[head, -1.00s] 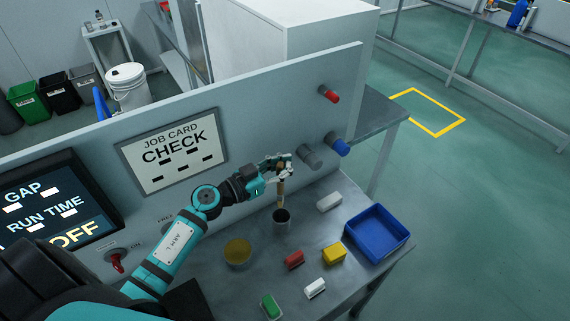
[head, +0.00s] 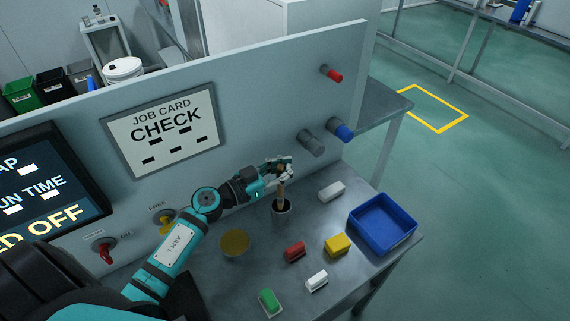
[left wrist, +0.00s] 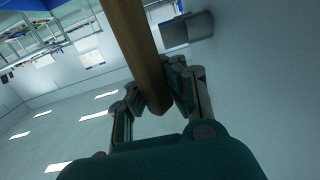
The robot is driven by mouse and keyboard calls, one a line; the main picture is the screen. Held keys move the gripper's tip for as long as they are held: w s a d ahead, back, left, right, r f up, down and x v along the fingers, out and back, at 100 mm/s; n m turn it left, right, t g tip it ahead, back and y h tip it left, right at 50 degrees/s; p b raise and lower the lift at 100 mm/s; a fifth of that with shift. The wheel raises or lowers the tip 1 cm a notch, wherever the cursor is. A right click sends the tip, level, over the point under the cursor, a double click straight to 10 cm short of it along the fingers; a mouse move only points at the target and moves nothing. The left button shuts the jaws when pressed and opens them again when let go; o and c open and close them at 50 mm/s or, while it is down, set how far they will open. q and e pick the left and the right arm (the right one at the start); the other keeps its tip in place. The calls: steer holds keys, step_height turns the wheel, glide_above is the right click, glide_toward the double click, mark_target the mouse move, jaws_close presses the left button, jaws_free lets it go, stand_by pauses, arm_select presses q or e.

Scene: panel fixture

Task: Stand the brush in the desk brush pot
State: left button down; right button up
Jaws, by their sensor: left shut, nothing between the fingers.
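The wooden brush (head: 281,194) stands nearly upright with its lower end inside the dark mouth of the grey desk brush pot (head: 281,211). The pot hides that lower end. My left gripper (head: 282,170) is at the top of the brush, above the pot, and is shut with nothing held. In the left wrist view the brush handle (left wrist: 136,45) runs down close to the fingers (left wrist: 158,88), its end near the palm. I cannot tell whether they touch it. My right gripper is not in view.
A blue tray (head: 384,224) sits at the bench's right. White, red, yellow and green blocks and a round yellowish disc (head: 235,243) lie around the pot. The upright panel (head: 240,110) stands behind, with grey (head: 312,144) and blue (head: 340,130) knobs close to my gripper.

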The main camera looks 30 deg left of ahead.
arm_select(q)
steer(key=shift+f+b, duration=0.7)
steer(key=shift+f, duration=1.05)
steer(key=c, duration=2)
jaws_free()
steer(key=shift+c, duration=0.2)
steer(key=o, duration=0.7)
steer(key=v, duration=1.2)
